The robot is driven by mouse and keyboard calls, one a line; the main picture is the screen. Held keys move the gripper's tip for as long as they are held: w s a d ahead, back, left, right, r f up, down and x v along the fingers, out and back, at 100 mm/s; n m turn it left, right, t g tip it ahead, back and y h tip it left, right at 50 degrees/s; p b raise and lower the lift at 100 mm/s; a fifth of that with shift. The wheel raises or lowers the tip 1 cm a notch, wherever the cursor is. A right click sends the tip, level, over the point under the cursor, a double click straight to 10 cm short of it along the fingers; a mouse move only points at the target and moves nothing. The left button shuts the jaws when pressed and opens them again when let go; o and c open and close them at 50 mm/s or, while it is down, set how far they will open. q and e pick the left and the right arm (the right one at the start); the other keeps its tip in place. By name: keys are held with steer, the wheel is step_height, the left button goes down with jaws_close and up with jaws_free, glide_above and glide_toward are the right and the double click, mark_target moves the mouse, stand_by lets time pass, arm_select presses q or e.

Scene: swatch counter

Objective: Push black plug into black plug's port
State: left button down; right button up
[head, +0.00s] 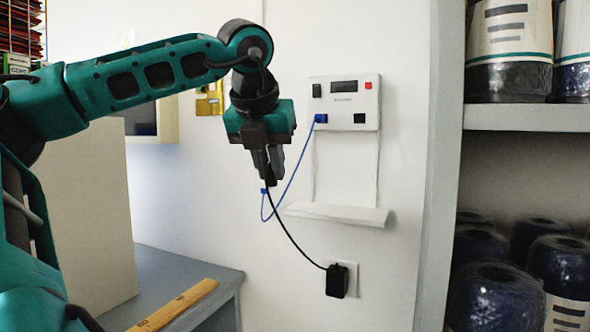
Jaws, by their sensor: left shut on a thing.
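My left gripper (269,178) is in front of the white wall, left of the wall panel (343,102), pointing down. It is shut on the black plug, which is mostly hidden between the dark fingers. The black cable (293,243) runs from the fingertips down to a black adapter (337,281) in a wall outlet. The panel has a dark square opening (359,118) at its lower right, which looks like a free port, and another dark element (317,90) at its upper left. I cannot tell for certain which is the black plug's port. My right gripper is not in view.
A blue plug (320,118) sits in the panel's lower left; its blue cable (291,180) loops down close to my left gripper. A small white shelf (338,214) juts out below the panel. A shelf unit (527,117) with wrapped rolls stands at right, a grey counter (180,280) at lower left.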

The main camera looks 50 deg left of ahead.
arm_select(q)
steer(key=shift+s+a, duration=0.2)
steer(key=shift+s, duration=0.7)
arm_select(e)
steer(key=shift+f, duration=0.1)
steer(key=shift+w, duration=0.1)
arm_select(q)
steer(key=w+d+r+m+t+h, duration=0.2)
steer(key=w+m+t, duration=0.4)
steer(key=m, duration=0.7)
steer(key=w+d+r+m+t+h, duration=0.3)
steer(key=w+d+r+m+t, duration=0.1)
steer(key=m, duration=0.9)
steer(key=w+r+t+b, duration=0.1)
steer(key=w+t, duration=0.1)
steer(key=t, duration=0.1)
steer(key=shift+r+m, duration=0.4)
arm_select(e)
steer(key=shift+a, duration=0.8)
